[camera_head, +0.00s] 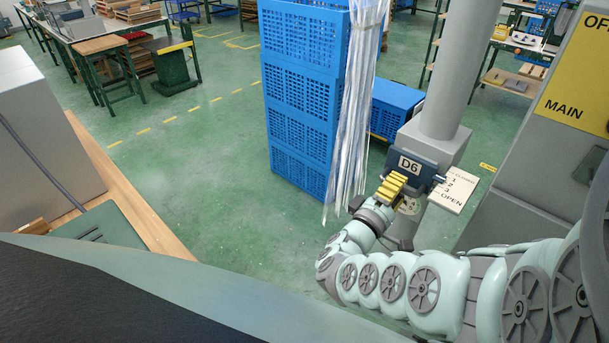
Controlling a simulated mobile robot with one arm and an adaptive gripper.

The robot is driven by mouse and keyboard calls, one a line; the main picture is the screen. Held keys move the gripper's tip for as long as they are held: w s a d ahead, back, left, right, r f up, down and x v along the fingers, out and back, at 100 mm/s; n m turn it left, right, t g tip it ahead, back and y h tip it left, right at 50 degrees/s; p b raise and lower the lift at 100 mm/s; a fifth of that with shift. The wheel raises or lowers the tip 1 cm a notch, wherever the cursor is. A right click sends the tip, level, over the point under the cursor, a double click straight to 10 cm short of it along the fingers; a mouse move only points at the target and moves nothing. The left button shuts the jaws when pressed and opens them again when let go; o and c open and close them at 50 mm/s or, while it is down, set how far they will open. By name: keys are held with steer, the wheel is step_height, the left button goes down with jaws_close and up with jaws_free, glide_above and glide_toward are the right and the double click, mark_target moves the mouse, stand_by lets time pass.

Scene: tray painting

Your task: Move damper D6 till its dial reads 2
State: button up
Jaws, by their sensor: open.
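Damper D6 is a dark block marked "D6" (411,166) on a grey duct with a round pipe above it. A ribbed yellow handle (393,187) sticks out from its front. Its dial is a cream plate (456,190) on the right, marked from CLOSED through 1, 2 and 3 to OPEN. A small dark pointer (438,179) lies at the plate's left edge, near the 1 and 2 marks; the exact reading is too small to tell. My gripper (382,217) is open just below the handle, its dark fingers spread to either side. Whether it touches the handle I cannot tell.
A stack of blue crates (306,95) with hanging clear plastic strips (357,110) stands close left of the damper. A grey cabinet with a yellow MAIN sign (579,70) stands at the right. A wooden bench edge (130,195) is at left. Green floor between is clear.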

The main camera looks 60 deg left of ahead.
steer(key=shift+w+a+r, duration=0.1)
steer(key=shift+w+a, duration=0.05)
steer(key=shift+w, duration=0.1)
steer(key=shift+o, duration=0.3)
jaws_close()
